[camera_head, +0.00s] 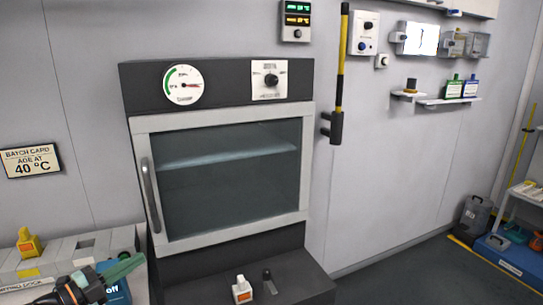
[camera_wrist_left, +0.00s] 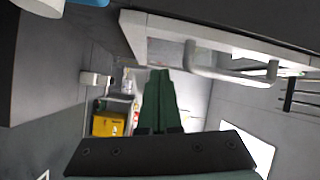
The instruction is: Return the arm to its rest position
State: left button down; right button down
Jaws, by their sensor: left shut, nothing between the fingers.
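My left gripper (camera_head: 122,269) is at the lower left of the head view, over the end of the bench and in front of the oven's left side. Its green fingers are together and empty. In the left wrist view the closed fingers (camera_wrist_left: 158,80) point away from the camera, with the oven's door handle (camera_wrist_left: 225,66) to their right. The oven (camera_head: 218,88) has a glass door (camera_head: 230,175) that is closed, with the handle (camera_head: 151,195) on its left edge. My right gripper does not show.
A grey bench (camera_head: 60,250) with a yellow item (camera_head: 28,243) stands at lower left. A blue item (camera_head: 117,288) is partly hidden by my gripper. A small white and orange item (camera_head: 242,290) sits on the dark ledge (camera_head: 300,281) below the oven. Open floor (camera_head: 400,275) lies to the right.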

pick_arm(q)
jog(key=s+d+f+n+y, duration=0.3)
jog(key=s+d+f+n, duration=0.3)
jog(key=f, duration=0.3)
jog(key=s+d+f+n+y, duration=0.2)
jog(key=s+d+f+n, duration=0.35)
jog(key=f, duration=0.35)
jog(key=s+d+f+n+g+y, duration=0.1)
jog(key=s+d+f+n+g, duration=0.1)
jog(key=s, duration=0.4)
jog(key=s+d+f+n+g+y, duration=0.1)
jog(key=s+d+f+n, duration=0.1)
jog(key=s+f+n, duration=0.1)
jog(key=s+d+f+n+g+p, duration=0.1)
jog(key=s+d+f+n+g, duration=0.1)
jog(key=s, duration=0.6)
notch_tip(320, 180, down, 2)
jog(key=shift+s+d+f+n+g+y, duration=0.1)
jog(key=shift+s+d+n+g+y, duration=0.25)
jog(key=shift+n, duration=0.2)
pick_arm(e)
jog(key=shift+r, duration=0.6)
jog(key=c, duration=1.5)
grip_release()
